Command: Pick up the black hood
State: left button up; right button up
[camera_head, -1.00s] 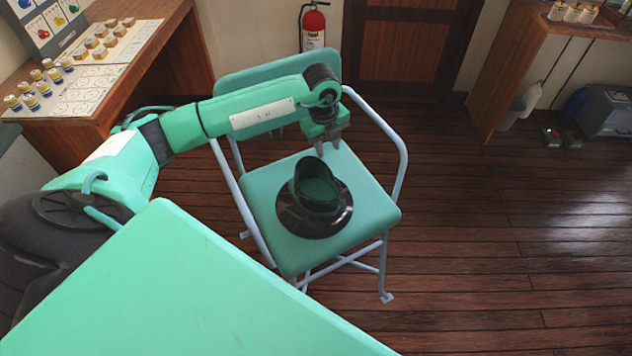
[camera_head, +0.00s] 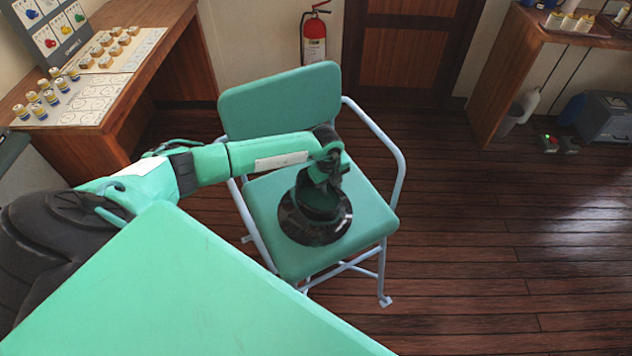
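The black hood (camera_head: 315,222) is a glossy dark piece with a wide round flange and a raised open cup. It rests on the green seat of the chair (camera_head: 375,214). My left gripper (camera_head: 322,190) reaches in from the left and points down at the hood's raised rim, overlapping it in the picture. Its dark fingers blend with the black rim, so I cannot tell whether they are apart or closed on it. My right gripper is not in view.
The chair has pale blue tubular armrests (camera_head: 388,150) and a green backrest (camera_head: 280,100). A wooden desk (camera_head: 165,62) with bottles and small blocks stands at the left. A red fire extinguisher (camera_head: 314,42) hangs behind. The floor at the right (camera_head: 500,230) is clear.

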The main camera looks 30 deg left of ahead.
pick_arm(q)
jog(key=shift+f, duration=0.25)
grip_shut()
jog(key=shift+w+r, duration=0.1)
dwell(1.2)
